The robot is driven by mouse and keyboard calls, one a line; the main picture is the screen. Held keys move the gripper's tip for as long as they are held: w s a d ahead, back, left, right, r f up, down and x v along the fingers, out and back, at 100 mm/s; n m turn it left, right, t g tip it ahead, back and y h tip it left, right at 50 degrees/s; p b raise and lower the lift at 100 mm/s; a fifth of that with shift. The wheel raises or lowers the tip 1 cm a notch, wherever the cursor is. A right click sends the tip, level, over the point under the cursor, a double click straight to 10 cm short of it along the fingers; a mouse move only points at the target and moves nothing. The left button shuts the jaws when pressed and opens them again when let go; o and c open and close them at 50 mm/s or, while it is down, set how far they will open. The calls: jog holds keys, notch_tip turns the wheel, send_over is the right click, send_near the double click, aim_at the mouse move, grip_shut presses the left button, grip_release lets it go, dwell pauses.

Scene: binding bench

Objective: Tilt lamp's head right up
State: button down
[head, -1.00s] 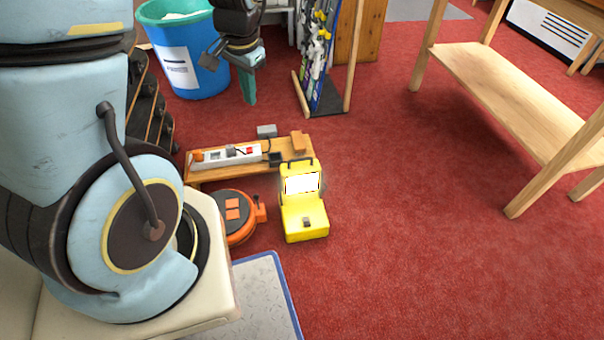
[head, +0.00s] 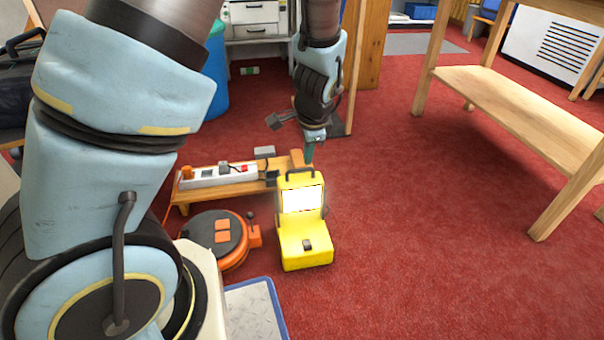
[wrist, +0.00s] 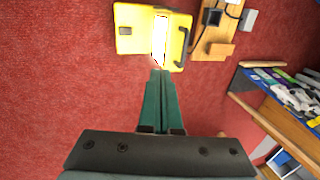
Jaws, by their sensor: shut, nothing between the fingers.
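The yellow lamp (head: 304,248) stands on the red carpet, with a yellow base block and a head (head: 301,197) that has a lit white panel and a dark handle on top. The head stands up from the back of the base; its exact tilt is hard to tell. In the wrist view the lamp (wrist: 132,28) is at the top, its lit panel (wrist: 159,40) seen nearly edge-on. My gripper (head: 309,158) is shut and empty, its green fingers pointing down just behind and above the lamp's head. In the wrist view the fingertips (wrist: 160,72) are close below the head; contact cannot be told.
A low wooden bench (head: 240,187) with a power strip (head: 218,176) stands behind the lamp. An orange cable reel (head: 219,240) is at its left. A wooden table (head: 510,105) stands at the right. Carpet right of the lamp is free.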

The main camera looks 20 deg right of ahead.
jog(key=b, duration=0.6)
send_over(302, 185)
jog(key=shift+f, duration=5.15)
